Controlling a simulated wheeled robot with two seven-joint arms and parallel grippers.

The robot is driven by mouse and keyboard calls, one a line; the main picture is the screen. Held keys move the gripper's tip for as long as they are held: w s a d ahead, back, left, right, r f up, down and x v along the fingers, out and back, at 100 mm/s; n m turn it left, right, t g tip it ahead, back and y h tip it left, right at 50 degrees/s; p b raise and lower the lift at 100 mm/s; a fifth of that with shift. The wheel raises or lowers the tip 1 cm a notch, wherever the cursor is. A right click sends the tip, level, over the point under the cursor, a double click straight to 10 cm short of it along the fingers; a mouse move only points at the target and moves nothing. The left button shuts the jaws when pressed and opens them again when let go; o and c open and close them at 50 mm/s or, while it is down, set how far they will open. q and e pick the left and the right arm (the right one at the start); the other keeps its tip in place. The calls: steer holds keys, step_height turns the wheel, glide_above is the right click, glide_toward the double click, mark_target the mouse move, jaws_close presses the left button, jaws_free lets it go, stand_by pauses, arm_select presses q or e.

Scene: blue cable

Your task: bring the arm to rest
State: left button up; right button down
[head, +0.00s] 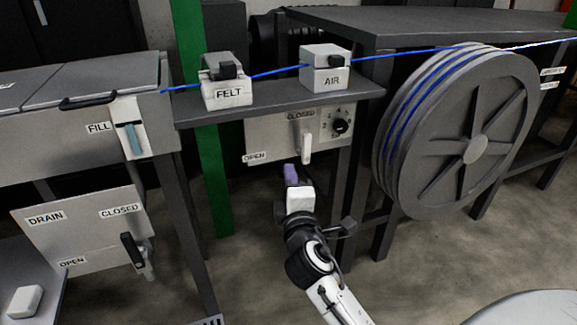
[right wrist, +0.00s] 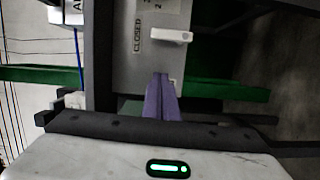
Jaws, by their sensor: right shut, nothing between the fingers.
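My right gripper (head: 291,173) is in the middle of the head view, with its purple fingers pointing away from me toward the grey valve panel (head: 262,142). Its fingers are together and empty in the right wrist view (right wrist: 162,98). The panel's white lever (head: 306,148) hangs down, below the CLOSED label. In the right wrist view the lever (right wrist: 170,36) lies beyond the fingertips, with a gap that looks small. I cannot tell the exact distance. My left gripper is not in view.
The blue cable (head: 276,73) runs through the FELT block (head: 228,92) and AIR block (head: 325,80) to a large grey reel (head: 475,150). FILL (head: 132,140) and DRAIN (head: 134,250) levers stand at left. A green post (head: 214,180) rises behind. Open floor lies right of my arm.

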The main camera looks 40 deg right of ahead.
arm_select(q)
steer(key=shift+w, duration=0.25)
arm_select(e)
steer(key=shift+s+a, duration=0.1)
steer(key=shift+s, duration=0.05)
